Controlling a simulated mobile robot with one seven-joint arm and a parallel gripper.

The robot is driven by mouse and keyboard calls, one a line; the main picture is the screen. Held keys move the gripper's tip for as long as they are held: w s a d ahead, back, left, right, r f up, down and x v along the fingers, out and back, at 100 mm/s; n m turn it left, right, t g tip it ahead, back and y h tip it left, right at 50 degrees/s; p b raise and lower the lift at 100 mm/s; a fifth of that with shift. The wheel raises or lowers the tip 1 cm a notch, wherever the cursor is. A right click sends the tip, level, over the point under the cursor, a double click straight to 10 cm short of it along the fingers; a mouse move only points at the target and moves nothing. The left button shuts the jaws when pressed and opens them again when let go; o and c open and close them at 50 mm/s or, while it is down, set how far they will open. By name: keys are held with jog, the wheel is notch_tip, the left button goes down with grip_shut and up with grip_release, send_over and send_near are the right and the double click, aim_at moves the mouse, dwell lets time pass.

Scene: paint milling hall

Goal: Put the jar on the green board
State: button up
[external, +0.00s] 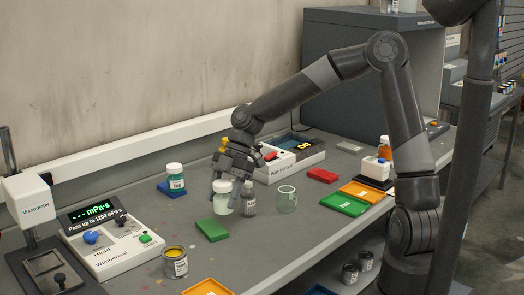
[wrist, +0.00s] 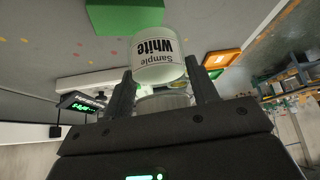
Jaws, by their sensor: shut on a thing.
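The jar (external: 222,206) is small and white with a pale lid, and looks upright. In the wrist view its label reads "Sample White" (wrist: 158,52). My gripper (external: 224,184) is shut on its upper part, with a finger on each side in the wrist view (wrist: 162,92). The green board (external: 212,229) is a small flat block just in front of the jar and slightly left, with nothing on it. It also shows at the top of the wrist view (wrist: 125,17). I cannot tell whether the jar's base touches the bench.
A yellow paint tin (external: 175,263) is front left. Green (external: 344,206) and orange (external: 362,192) trays lie right.

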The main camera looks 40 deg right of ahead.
aim_at(218, 214)
jog(key=shift+w+a+f, duration=0.1)
jog(key=shift+a+f, duration=0.2)
jog(key=shift+a, duration=0.2)
jog(key=shift+w+a+f, duration=0.1)
jog(key=shift+a+f, duration=0.2)
jog(key=shift+a, duration=0.2)
jog(key=shift+f, duration=2)
jog(key=o, duration=1)
jog(key=shift+f, duration=0.1)
jog(key=shift+o, duration=0.2)
